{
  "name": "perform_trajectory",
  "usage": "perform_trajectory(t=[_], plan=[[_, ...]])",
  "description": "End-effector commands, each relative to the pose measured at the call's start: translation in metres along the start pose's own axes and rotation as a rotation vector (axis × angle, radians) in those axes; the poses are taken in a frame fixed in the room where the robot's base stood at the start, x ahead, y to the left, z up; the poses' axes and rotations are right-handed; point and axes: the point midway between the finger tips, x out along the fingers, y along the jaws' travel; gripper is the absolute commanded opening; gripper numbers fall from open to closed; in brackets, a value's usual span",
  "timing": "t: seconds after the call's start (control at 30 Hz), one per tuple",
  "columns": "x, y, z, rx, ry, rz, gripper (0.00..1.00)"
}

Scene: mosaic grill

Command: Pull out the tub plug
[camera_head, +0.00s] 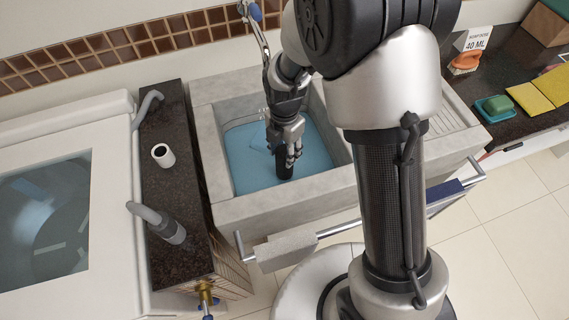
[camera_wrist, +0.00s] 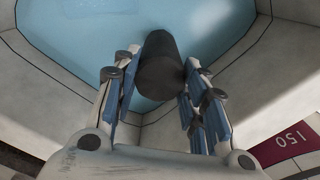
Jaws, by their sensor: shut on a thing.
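The tub plug (camera_wrist: 160,68) is a dark cylinder between my gripper's fingers in the wrist view. My gripper (camera_wrist: 155,95) is shut on it, with blue-padded fingers on both sides. In the head view the dark plug (camera_head: 284,164) shows just below my gripper (camera_head: 286,148), over the stone tub (camera_head: 212,160) filled with blue water (camera_head: 248,172). The plug's far end reaches toward the water. I cannot tell whether it still touches the tub's floor. The drain is hidden.
A faucet (camera_head: 252,20) rises behind the tub. A dark counter (camera_head: 165,110) with a white cylinder (camera_head: 163,155) and grey hoses stands left, beside a washing machine (camera_head: 60,210). A rail with a cloth (camera_head: 285,247) runs along the front. Sponges (camera_head: 495,106) lie at the right.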

Motion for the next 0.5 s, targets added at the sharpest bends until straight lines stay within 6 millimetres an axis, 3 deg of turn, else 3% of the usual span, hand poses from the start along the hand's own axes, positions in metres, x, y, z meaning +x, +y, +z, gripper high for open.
perform_trajectory(t=[0.5], plan=[[-0.0085,0.0002,0.0001,0.0,0.0,0.001,0.05]])
